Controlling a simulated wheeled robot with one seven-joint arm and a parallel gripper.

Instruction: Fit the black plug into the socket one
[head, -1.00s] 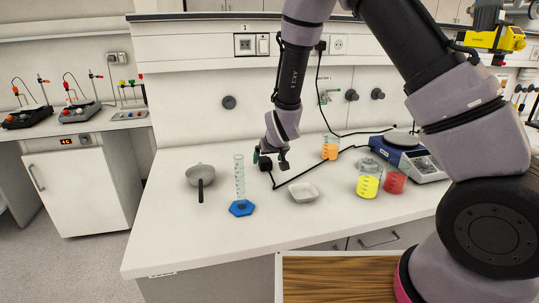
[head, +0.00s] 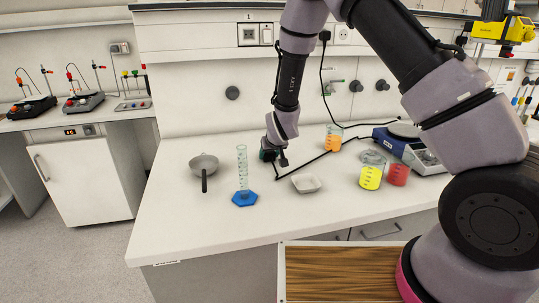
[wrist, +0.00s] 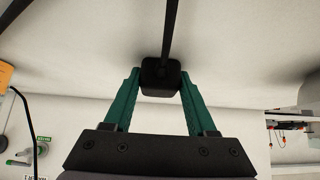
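The black plug (wrist: 160,78) sits between the green fingers of my gripper (wrist: 160,85) in the wrist view, with both fingertips against its sides. Its cable runs away from it to the top of that view. In the head view my gripper (head: 271,156) is low over the bench, and the plug is small and mostly hidden there. Socket one (head: 250,34), under a label "1", is on the wall panel above and left of my gripper, beside a switch. Its face shows no plug.
The black cable crosses the bench (head: 190,225) past a white dish (head: 306,183) and an orange beaker (head: 333,139). A pan (head: 204,165) and a blue-based cylinder (head: 244,199) stand left. Yellow (head: 371,177) and red (head: 397,174) beakers stand right. Another plug (head: 324,36) is in the wall.

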